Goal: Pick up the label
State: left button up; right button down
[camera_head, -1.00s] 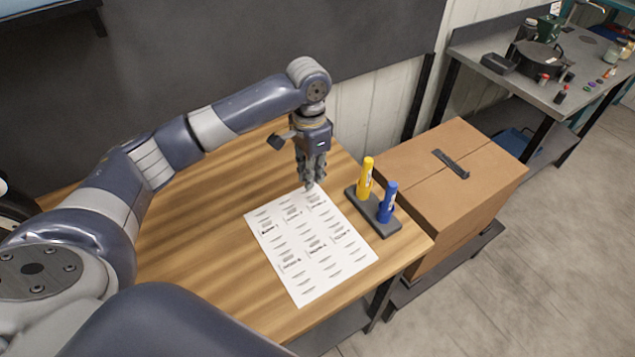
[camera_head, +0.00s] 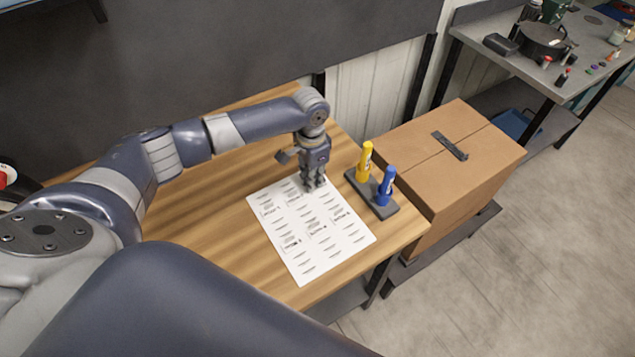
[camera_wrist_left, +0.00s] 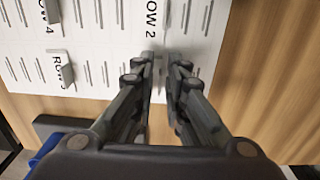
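A white sheet (camera_head: 325,245) printed with short lines and row names lies on the wooden table. Small pale labels with raised tabs sit beside ROW 4 (camera_wrist_left: 52,12) and ROW 3 (camera_wrist_left: 58,58). My left gripper (camera_head: 314,186) points down at the sheet's far end. Its fingertips (camera_wrist_left: 161,59) are slightly apart, just by the end of the ROW 2 text. I see white paper in the narrow gap; any label there is hidden or cannot be made out. My right gripper is out of view.
A dark holder (camera_head: 380,208) with a yellow marker (camera_head: 364,162) and a blue marker (camera_head: 385,186) stands right of the sheet. A cardboard box (camera_head: 465,185) stands beyond the table's right edge. The table left of the sheet (camera_head: 210,220) is clear.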

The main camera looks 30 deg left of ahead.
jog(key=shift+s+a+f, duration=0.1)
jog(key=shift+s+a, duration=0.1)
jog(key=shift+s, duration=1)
